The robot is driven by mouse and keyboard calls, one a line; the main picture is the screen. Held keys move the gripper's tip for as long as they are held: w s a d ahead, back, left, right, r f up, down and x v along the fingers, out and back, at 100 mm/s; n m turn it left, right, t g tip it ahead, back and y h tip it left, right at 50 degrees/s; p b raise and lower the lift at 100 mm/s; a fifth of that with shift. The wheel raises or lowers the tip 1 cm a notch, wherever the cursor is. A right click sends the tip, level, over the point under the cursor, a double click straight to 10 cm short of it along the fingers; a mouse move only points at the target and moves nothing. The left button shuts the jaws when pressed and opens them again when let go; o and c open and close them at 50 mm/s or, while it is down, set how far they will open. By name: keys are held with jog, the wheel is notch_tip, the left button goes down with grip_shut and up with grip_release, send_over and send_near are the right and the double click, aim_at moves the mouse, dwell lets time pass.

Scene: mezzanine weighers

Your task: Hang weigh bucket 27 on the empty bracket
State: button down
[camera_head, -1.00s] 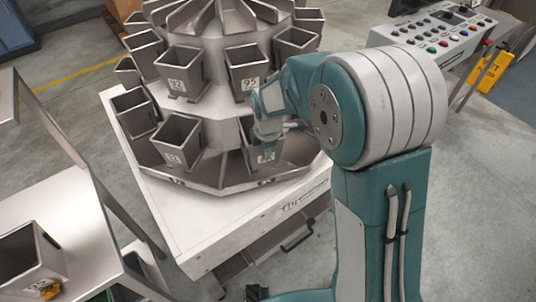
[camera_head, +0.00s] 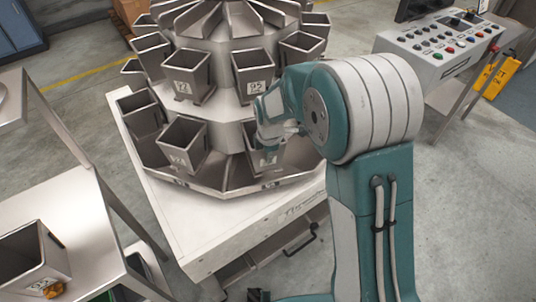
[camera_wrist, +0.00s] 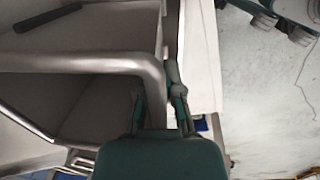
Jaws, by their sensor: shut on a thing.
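The round metal weigher (camera_head: 225,134) carries two rings of square steel weigh buckets on a white base. My gripper (camera_head: 272,140) is at the lower ring's front right, mostly hidden by my own wrist. It is shut on a steel bucket (camera_head: 250,140) there, largely covered; its label is unreadable. The wrist view shows my gripper (camera_wrist: 160,98) with its fingers either side of a thick, rounded metal edge (camera_wrist: 105,62). I cannot tell whether the held bucket sits fully on its bracket. A neighbouring lower bucket (camera_head: 183,148) hangs to its left. The empty bracket is not distinguishable.
Upper buckets (camera_head: 187,75) and (camera_head: 254,72) hang just above my gripper. A steel table (camera_head: 75,215) at left holds another bucket (camera_head: 35,258) with an orange tag. A control console (camera_head: 440,45) stands at back right.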

jog(key=shift+f, duration=0.35)
jog(key=c, duration=0.7)
grip_release()
jog(key=r, duration=0.7)
jog(key=s+r, duration=0.1)
jog(key=r, duration=0.3)
jog(key=shift+d+r, duration=0.1)
jog(key=shift+r, duration=0.25)
